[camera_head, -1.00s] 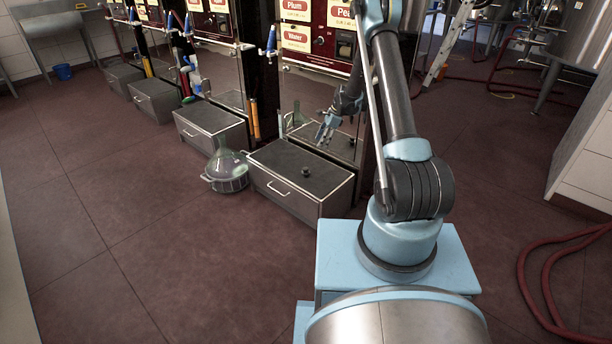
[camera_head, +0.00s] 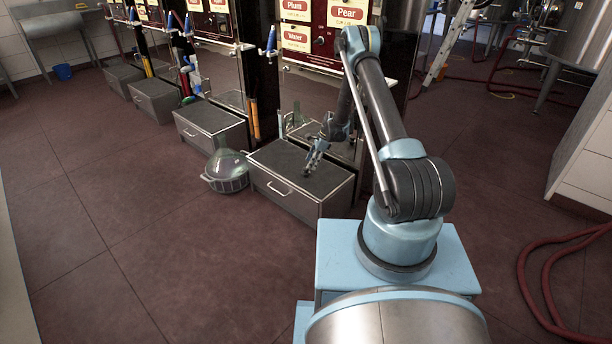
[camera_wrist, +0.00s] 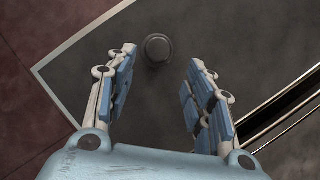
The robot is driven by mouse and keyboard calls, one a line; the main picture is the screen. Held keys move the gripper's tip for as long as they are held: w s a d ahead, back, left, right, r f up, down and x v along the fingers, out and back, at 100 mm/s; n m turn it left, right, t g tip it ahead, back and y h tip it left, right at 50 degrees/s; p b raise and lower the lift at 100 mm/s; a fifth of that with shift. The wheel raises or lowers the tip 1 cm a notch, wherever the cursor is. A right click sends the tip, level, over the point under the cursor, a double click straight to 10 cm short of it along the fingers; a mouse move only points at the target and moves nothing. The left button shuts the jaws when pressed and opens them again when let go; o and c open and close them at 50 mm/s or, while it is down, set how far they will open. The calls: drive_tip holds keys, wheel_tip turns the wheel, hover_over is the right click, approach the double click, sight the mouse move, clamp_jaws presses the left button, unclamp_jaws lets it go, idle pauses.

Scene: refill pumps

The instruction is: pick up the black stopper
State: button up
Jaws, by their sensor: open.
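The black stopper (camera_wrist: 157,48) stands on the dark top of the grey drawer box (camera_head: 335,200). In the wrist view it is a round dark knob just beyond the fingertips, between the lines of the two fingers. My gripper (camera_wrist: 158,62) is open and empty, with its fingers apart on either side. In the head view my gripper (camera_head: 309,172) is low over the box top, and the stopper is hidden or too small to tell there.
A glass flask in a basket (camera_head: 226,172) stands on the floor left of the box. Refill pump panels (camera_head: 318,40) rise behind. More drawer boxes (camera_head: 208,124) stand in a row to the left. A red hose (camera_head: 545,275) lies at right. The floor in front is clear.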

sight(307, 172)
drive_tip(key=shift+s+a+x, duration=0.1)
drive_tip(key=shift+s+x, duration=0.05)
drive_tip(key=shift+x, duration=1.5)
drive_tip(key=shift+s+a+x, duration=0.1)
drive_tip(key=shift+s+x, duration=0.1)
drive_tip(key=shift+x, duration=1.45)
drive_tip(key=shift+r, duration=0.15)
drive_tip(key=shift+c, duration=0.5)
drive_tip(key=c, duration=0.5)
